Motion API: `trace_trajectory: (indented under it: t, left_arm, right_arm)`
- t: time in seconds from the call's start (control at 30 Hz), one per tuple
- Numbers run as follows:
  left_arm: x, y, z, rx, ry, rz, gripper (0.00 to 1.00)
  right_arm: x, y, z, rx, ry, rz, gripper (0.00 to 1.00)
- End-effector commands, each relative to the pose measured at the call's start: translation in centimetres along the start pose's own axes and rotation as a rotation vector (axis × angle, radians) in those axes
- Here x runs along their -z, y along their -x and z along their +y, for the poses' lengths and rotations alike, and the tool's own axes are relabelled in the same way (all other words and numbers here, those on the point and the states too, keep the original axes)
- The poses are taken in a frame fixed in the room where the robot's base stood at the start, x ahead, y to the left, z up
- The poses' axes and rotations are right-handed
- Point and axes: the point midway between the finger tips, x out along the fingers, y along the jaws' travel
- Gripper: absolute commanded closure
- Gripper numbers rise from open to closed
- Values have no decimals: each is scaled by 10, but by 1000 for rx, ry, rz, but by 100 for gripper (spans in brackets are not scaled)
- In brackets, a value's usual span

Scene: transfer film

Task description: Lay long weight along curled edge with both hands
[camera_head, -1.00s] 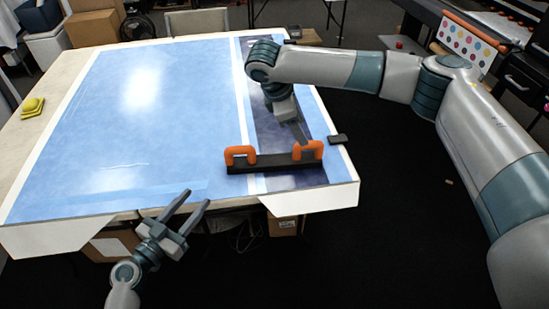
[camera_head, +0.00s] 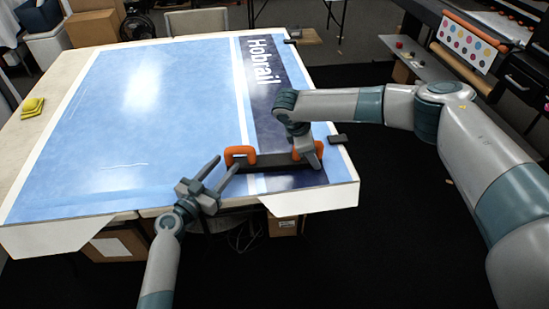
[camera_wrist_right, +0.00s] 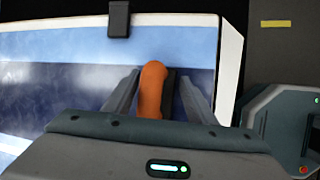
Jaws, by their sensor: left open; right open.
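The long weight (camera_head: 272,159) is a dark bar with two orange handles. It lies across the dark strip of the printed film (camera_head: 165,110) near the table's front edge. My left gripper (camera_head: 226,168) is open, with its fingertips close to the left orange handle (camera_head: 240,152). My right gripper (camera_head: 308,160) is at the right handle and partly hides it. In the right wrist view the orange handle (camera_wrist_right: 152,90) stands between the open fingers of my right gripper (camera_wrist_right: 155,88). The film's front edge hangs over the table front as a white flap (camera_head: 310,198).
A small dark block (camera_head: 337,139) lies at the table's right edge, and another (camera_head: 290,41) at the far corner. A yellow object (camera_head: 33,106) sits on the left of the table. A large printer (camera_head: 480,45) stands at the back right. The middle of the film is clear.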

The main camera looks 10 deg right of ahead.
Motion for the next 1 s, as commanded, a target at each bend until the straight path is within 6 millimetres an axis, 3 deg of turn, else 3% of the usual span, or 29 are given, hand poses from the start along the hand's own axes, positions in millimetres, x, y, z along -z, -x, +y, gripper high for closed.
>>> trace_trajectory:
  t: [0.47, 0.63, 0.7, 1.0]
  left_arm:
    - [0, -10, 0, 0, -1, 0, 57]
    - [0, -10, 0, 0, -1, 0, 95]
    - [0, -10, 0, 0, -1, 0, 100]
    - [6, -11, -1, 1, -2, 7, 100]
  right_arm:
    - [0, -10, 0, 0, 0, 0, 49]
    - [0, -10, 0, -1, 0, 0, 87]
    - [0, -10, 0, -1, 0, 0, 100]
    - [-1, -7, 3, -5, -3, 1, 100]
